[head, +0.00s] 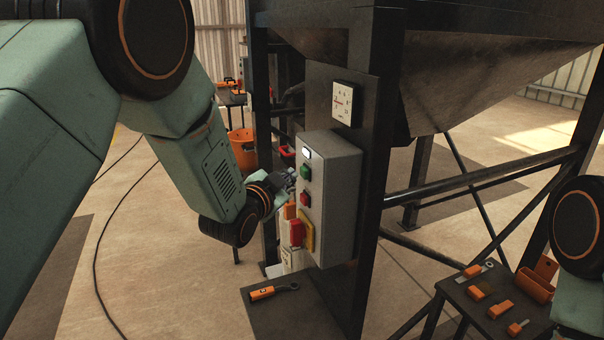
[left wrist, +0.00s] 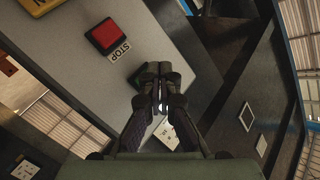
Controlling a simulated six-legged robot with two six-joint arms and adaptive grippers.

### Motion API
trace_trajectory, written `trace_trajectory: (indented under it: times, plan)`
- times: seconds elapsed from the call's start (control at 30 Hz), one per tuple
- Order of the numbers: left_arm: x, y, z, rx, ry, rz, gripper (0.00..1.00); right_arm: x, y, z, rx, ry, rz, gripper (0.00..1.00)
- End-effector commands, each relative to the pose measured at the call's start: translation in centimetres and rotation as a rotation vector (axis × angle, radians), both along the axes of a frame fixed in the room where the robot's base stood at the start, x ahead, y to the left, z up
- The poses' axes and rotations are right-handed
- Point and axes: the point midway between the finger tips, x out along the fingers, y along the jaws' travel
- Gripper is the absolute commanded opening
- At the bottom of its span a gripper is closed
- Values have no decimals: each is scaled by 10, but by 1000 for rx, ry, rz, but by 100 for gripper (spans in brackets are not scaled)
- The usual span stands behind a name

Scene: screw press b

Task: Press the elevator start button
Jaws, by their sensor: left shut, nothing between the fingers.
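The grey control box (head: 343,190) is mounted on a dark steel post. On its face are a lit white lamp (head: 306,152), a green button (head: 305,172) and a red button (head: 304,197). My left gripper (head: 289,178) is shut and empty, its tips close to the green button. In the left wrist view the shut fingertips (left wrist: 160,70) partly cover a dark green button edge (left wrist: 136,77). The red button (left wrist: 103,37) beside it has a STOP label (left wrist: 120,50). I cannot tell whether the tips touch the green button. My right gripper is out of view.
A yellow and red switch (head: 307,234) sits low on the box. A dial gauge (head: 346,102) is above it. A black stand (head: 487,318) with orange-handled tools is at lower right. An orange bucket (head: 243,150) stands behind my left arm. Steel braces cross the right side.

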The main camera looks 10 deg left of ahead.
Motion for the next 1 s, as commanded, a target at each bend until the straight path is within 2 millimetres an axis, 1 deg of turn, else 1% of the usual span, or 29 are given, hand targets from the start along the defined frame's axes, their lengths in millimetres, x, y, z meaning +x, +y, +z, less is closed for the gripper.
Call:
trace_trajectory:
  times: [0.4, 0.83, 1.0]
  plan:
    - [-3, 5, 1, 0, -1, 0, 0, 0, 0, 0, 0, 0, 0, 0]
    - [-23, 35, 1, -1, 1, 3, 0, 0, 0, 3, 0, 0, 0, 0]
    - [-29, 44, 1, -1, 0, 1, 0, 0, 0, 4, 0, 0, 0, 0]
